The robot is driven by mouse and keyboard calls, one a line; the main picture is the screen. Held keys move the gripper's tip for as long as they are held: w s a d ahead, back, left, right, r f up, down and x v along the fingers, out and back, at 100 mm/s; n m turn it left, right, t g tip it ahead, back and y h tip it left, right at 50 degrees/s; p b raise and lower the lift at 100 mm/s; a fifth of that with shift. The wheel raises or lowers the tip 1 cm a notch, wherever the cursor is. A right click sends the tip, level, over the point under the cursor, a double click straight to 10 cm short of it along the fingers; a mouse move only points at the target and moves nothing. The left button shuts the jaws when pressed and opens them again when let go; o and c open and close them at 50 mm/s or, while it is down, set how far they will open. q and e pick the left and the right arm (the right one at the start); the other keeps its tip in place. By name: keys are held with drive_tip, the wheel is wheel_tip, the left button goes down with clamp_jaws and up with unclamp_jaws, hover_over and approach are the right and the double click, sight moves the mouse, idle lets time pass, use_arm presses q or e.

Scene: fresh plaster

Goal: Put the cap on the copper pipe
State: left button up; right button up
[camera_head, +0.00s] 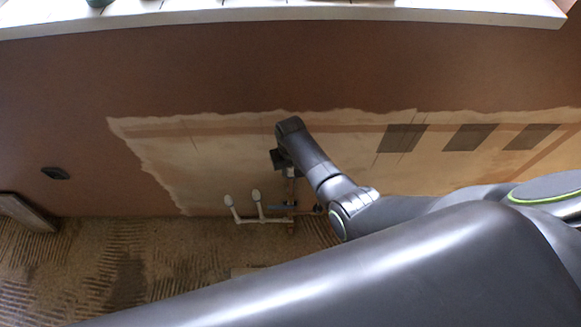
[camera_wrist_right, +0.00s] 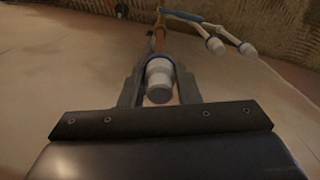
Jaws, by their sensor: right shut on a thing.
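My right gripper (camera_head: 283,163) reaches down against the wall in the head view. It is shut on a white cap (camera_wrist_right: 159,80), which sits between the two fingers in the right wrist view. The copper pipe (camera_wrist_right: 161,42) runs in line behind the cap, and it also shows upright below the gripper in the head view (camera_head: 291,191). The cap covers the near end of the pipe in the wrist view; I cannot tell whether it is seated or just in front. My left gripper is not in view.
White pipes with two pale capped ends (camera_head: 242,206) stand left of the copper pipe. A blue-marked pipe (camera_wrist_right: 181,15) crosses near it. Bare plaster wall (camera_head: 170,160) surrounds the gripper. A white ledge (camera_head: 200,17) runs along the top, and rough ground (camera_head: 120,265) lies below.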

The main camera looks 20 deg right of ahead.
drive_tip(key=shift+f, duration=0.25)
drive_tip(key=shift+f+b, duration=0.35)
drive_tip(key=shift+f, duration=0.05)
drive_tip(key=o, duration=1.5)
drive_tip(key=shift+r, duration=0.15)
wheel_tip(320, 180, up, 4)
drive_tip(key=p, duration=0.5)
clamp_jaws()
